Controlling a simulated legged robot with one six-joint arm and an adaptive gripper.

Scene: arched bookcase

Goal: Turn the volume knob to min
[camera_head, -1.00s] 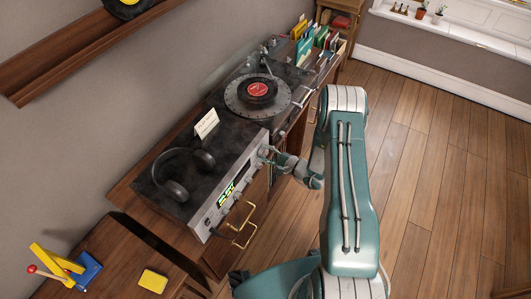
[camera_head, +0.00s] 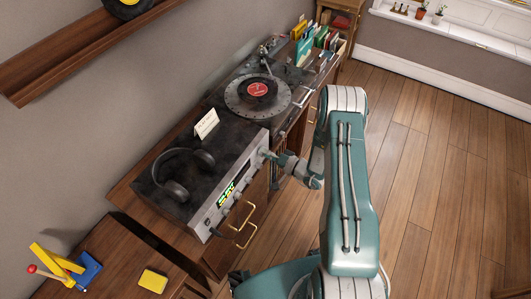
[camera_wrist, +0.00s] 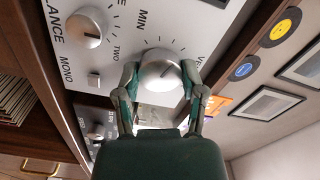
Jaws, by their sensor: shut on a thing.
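The volume knob (camera_wrist: 158,72) is a round silver knob on the receiver's light front panel, with tick marks and the word MIN beside it in the wrist view. A dark pointer line shows on its face, aimed to the upper right of the picture, away from the MIN label. My gripper (camera_wrist: 160,82) is shut on the knob, one finger on each side. In the head view my gripper (camera_head: 267,155) is at the far end of the receiver (camera_head: 238,185) front, and the knob is hidden there.
A balance knob (camera_wrist: 84,28) and a small mono button (camera_wrist: 93,79) sit beside the volume knob. Headphones (camera_head: 176,186) and a white card (camera_head: 206,123) rest on the receiver. A turntable (camera_head: 240,103) stands behind it. The wooden floor (camera_head: 430,170) at right is clear.

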